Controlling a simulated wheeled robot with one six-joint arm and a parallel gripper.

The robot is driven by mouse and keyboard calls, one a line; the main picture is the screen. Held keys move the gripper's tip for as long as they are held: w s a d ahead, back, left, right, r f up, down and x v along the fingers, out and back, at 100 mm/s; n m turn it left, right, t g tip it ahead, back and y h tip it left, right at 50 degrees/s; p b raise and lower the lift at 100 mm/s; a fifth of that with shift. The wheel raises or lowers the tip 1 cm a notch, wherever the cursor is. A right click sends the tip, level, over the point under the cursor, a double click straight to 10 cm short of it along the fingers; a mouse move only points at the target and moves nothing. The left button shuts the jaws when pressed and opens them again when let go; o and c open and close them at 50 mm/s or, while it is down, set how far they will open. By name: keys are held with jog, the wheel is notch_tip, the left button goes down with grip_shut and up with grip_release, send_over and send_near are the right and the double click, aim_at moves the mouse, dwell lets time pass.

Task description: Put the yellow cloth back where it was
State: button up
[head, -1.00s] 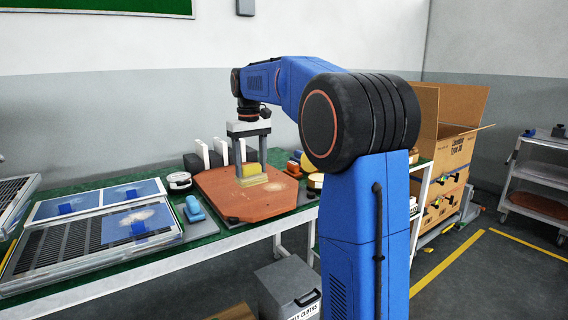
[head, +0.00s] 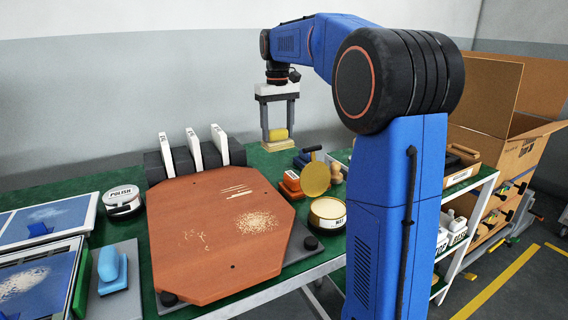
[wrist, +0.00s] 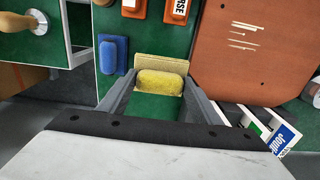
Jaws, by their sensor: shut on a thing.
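The yellow cloth (head: 278,134) is a small rounded yellow pad on a flat tan base (head: 279,146). My gripper (head: 278,139) is shut on it, one finger on each side. In the wrist view the cloth (wrist: 161,83) sits between the two fingers, with green tabletop around it. In the head view it is past the back right corner of the reddish-brown board (head: 215,270), over the green table (head: 262,158). I cannot tell whether its base touches the table.
Blocks with blue (wrist: 112,54) and red (head: 291,186) show close by, with a yellow round paddle (head: 315,179) and a round tin (head: 328,212).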

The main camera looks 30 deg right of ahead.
notch_tip(320, 180, down, 10)
jog(key=shift+r, duration=0.1)
jog(key=o, duration=1)
jog(key=shift+c, duration=0.2)
notch_tip(320, 180, up, 12)
jog(key=shift+f, duration=0.2)
jog(key=shift+r, duration=0.25)
jog(key=shift+d, duration=0.1)
